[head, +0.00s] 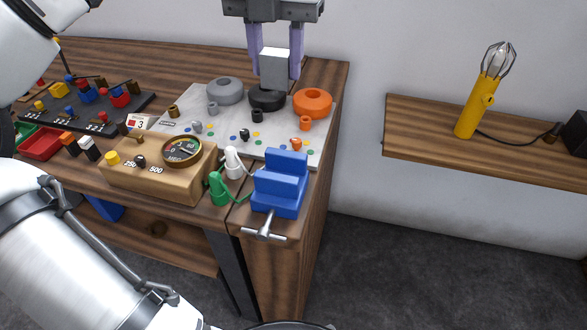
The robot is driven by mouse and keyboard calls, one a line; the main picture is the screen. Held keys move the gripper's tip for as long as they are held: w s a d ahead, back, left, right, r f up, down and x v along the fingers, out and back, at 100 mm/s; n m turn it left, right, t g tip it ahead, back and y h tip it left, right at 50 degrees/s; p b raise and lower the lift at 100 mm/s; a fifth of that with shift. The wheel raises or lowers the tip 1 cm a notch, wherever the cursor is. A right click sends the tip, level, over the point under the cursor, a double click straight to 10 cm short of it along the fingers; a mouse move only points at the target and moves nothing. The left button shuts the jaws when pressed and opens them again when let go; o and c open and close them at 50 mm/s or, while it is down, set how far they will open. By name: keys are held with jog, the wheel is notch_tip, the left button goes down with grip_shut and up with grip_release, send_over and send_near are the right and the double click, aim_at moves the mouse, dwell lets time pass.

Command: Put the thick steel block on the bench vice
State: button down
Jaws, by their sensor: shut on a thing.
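My gripper (275,62) hangs fingers down above the back right part of the bench. It is shut on the thick steel block (274,70), a light grey block held between its two purple fingers. In the picture, the block's lower edge comes just above a black ring on the white board. The blue bench vice (279,186) stands at the bench's front right corner, with its steel handle (263,229) at the front edge. The block is apart from the vice, behind it and higher. The vice's top shows two raised blue steps with nothing on them.
A white board (185,116) holds grey, black and orange rings (313,103). A wooden meter box (158,168) and green and white clips (218,188) stand left of the vice. A side shelf (420,131) at right carries a yellow lamp (478,103).

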aim_at(282, 164)
jog(key=shift+w+f, duration=0.1)
jog(key=shift+f, duration=0.1)
notch_tip(282, 164, down, 20)
jog(key=shift+r+p, duration=0.25)
jog(key=shift+p, duration=0.45)
jog(key=shift+f, duration=0.2)
jog(key=c, duration=0.9)
grip_release()
notch_tip(282, 164, up, 12)
jog(key=shift+r+b, duration=0.2)
jog(key=shift+b, duration=0.6)
